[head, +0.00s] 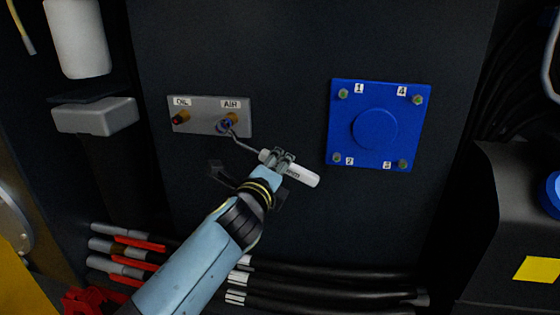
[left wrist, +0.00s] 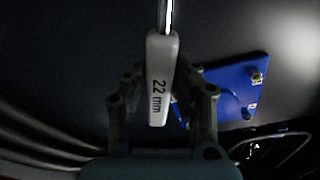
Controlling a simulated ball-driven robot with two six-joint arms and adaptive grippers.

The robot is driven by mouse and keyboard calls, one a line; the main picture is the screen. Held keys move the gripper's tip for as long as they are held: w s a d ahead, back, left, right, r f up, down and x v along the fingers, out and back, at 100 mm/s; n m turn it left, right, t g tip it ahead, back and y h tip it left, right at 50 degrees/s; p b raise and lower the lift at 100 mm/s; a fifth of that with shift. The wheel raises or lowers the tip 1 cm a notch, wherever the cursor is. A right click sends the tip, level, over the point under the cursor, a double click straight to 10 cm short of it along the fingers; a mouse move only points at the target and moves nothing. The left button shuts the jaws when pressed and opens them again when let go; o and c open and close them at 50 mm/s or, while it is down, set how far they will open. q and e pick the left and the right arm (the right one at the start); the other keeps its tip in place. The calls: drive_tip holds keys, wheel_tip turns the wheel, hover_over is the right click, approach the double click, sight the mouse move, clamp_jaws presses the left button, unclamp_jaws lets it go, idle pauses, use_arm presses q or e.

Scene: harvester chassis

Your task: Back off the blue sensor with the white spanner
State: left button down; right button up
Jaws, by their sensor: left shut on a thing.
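The white spanner (head: 302,175) has a thick white handle and a thin grey shaft. My left gripper (head: 277,160) is shut on its handle. In the left wrist view the handle (left wrist: 160,75) reads "22 mm" and stands between the fingers. My right gripper is not in view.
A brass fitting with a red end (head: 181,118) sits under the OIL label. A blue cover (head: 377,126) with numbered bolts is to the right. Black hoses (head: 330,285) run below. The dark panel between plate and cover is clear.

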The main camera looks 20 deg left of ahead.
use_arm(q)
drive_tip(key=s+d, duration=0.1)
drive_tip(key=s, duration=0.7)
drive_tip(key=shift+d+p, duration=0.35)
drive_tip(key=shift+s, duration=0.1)
idle(0.9)
